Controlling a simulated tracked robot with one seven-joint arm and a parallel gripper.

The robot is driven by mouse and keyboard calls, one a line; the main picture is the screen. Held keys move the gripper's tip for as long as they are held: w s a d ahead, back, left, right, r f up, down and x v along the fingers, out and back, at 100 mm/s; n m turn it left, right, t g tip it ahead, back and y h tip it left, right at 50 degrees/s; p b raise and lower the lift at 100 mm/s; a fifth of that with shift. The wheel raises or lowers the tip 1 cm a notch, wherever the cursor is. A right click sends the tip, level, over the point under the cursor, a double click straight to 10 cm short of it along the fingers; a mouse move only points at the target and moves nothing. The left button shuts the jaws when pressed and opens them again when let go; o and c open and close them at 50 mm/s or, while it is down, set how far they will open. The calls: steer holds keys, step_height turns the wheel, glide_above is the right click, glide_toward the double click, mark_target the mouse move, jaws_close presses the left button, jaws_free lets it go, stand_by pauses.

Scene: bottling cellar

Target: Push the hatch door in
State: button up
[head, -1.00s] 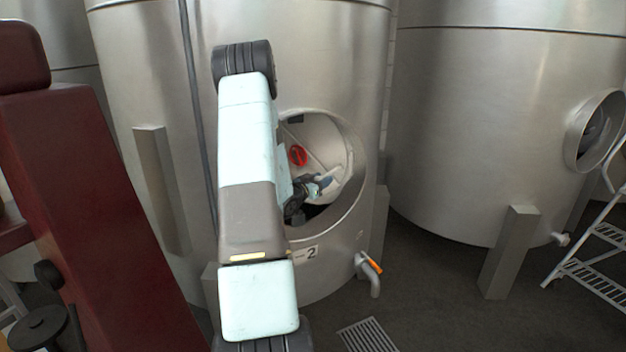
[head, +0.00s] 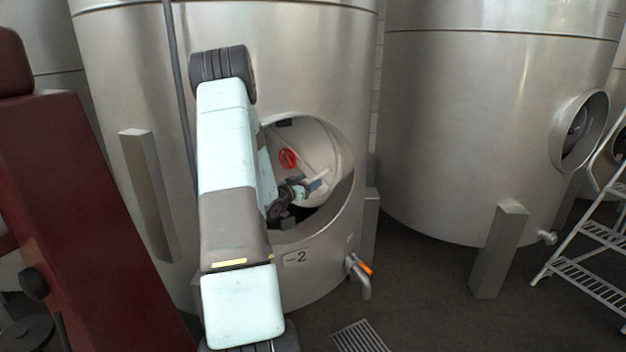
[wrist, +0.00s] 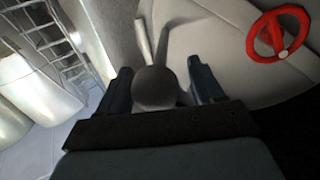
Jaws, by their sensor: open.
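The hatch door (head: 318,148) is a pale, round metal plate with a red handwheel (head: 288,158). It sits tilted within the round opening of tank 2, with a dark gap below it. In the wrist view the door (wrist: 215,40) and its handwheel (wrist: 272,38) fill the upper right. My arm hides the opening's left side.
The opening's metal rim (head: 345,205) surrounds the door closely. A tap with an orange handle (head: 362,268) juts out below. A second tank (head: 455,130) and a white step ladder (head: 595,240) stand right. A dark red padded piece (head: 75,210) stands left.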

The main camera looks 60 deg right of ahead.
steer(key=shift+s+f, duration=0.1)
steer(key=w+a, duration=0.2)
steer(key=a, duration=1.1)
steer(key=shift+w+a, duration=0.2)
steer(key=shift+a, duration=0.15)
